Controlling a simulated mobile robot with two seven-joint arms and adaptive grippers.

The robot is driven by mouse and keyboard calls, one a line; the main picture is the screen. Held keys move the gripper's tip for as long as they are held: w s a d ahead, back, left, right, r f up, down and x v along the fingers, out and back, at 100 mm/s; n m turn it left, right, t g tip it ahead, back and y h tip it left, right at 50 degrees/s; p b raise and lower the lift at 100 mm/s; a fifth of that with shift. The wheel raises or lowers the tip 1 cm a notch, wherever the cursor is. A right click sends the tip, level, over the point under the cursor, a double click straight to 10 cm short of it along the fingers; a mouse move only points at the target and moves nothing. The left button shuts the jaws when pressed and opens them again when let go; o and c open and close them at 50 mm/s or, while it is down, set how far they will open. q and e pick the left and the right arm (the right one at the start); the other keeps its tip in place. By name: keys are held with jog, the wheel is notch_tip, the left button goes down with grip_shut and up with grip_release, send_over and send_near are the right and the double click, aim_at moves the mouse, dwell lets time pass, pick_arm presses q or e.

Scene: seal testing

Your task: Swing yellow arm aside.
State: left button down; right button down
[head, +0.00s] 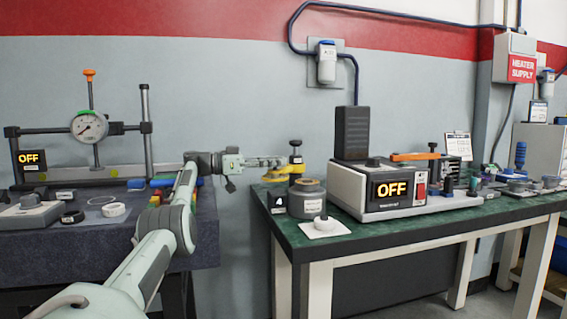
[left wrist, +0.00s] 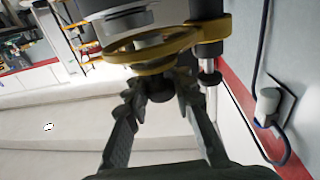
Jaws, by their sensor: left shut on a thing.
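The yellow arm (head: 294,169) sits on a post with a black knob at the left end of the green bench, just above and behind a grey cylindrical pot (head: 307,202). In the left wrist view the yellow arm (left wrist: 185,42) has a ring at one end, a dark clamp at the other, and a dark knob (left wrist: 160,88) by the ring. My left gripper (head: 283,161) reaches in from the left at the yellow arm. In the left wrist view its fingers (left wrist: 160,92) are shut on the dark knob. My right gripper is not in view.
The green bench (head: 400,223) carries a heater box (head: 380,190) reading OFF, right of the pot. A white plate with a knob (head: 322,226) lies in front. A dark table (head: 110,245) with a dial gauge stand (head: 90,127) is at left, with a gap between.

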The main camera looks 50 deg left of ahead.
pick_arm(q)
jog(key=shift+s+f, duration=0.15)
jog(key=shift+f, duration=0.05)
jog(key=c, duration=1.7)
grip_release()
jog(key=shift+c, duration=0.2)
jog(key=o, duration=0.5)
jog(key=shift+s+a+r, duration=0.1)
jog(key=shift+s, duration=0.1)
jog(key=shift+c, duration=0.2)
jog(key=shift+w, duration=0.1)
jog(key=shift+r, duration=0.1)
